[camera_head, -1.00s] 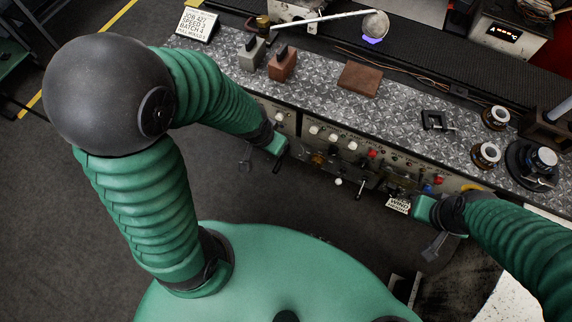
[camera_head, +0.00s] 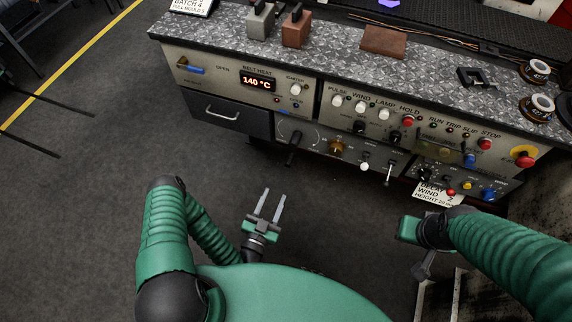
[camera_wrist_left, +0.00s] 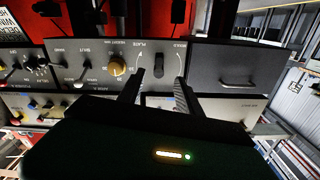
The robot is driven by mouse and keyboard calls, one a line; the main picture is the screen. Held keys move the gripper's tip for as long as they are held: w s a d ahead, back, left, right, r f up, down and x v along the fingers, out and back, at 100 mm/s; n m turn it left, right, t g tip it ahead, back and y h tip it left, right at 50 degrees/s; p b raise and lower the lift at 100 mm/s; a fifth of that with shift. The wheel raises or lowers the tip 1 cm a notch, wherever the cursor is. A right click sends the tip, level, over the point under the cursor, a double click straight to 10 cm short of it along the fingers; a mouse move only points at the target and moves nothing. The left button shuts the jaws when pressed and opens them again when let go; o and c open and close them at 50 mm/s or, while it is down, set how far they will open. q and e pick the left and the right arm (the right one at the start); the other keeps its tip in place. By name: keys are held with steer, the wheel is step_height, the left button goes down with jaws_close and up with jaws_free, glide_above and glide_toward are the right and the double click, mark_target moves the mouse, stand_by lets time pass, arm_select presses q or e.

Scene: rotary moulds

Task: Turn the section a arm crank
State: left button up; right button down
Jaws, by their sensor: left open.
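The crank (camera_head: 293,150) is a black handle on the dark lower panel, between the drawer and a brass knob. Curved markings surround it. In the left wrist view the crank (camera_wrist_left: 158,66) shows beyond my fingers, roughly in line with the gap between them. My left gripper (camera_head: 274,191) is open and empty, in front of and below the crank, apart from it, its fingers pointing toward the panel. It also shows in the left wrist view (camera_wrist_left: 157,78). My right gripper (camera_head: 418,246) hangs by the right end of the console; its finger gap is unclear.
The drawer (camera_head: 228,112) is left of the crank. The brass knob (camera_head: 337,147) and several switches are to its right. A belt heat display (camera_head: 258,84) reads 140 °C. A paper label (camera_head: 437,193) hangs near my right gripper.

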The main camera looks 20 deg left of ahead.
mark_target(290, 160)
arm_select(q)
steer(key=w+b, duration=0.1)
steer(key=w, duration=0.4)
steer(key=w+b, duration=0.1)
steer(key=w, duration=0.4)
steer(key=w+b, duration=0.1)
steer(key=w, duration=0.4)
steer(key=shift+w+d+f+b, duration=0.1)
steer(key=shift+d+b, duration=0.15)
steer(key=shift+b, duration=0.05)
steer(key=shift+w, duration=0.35)
jaws_close()
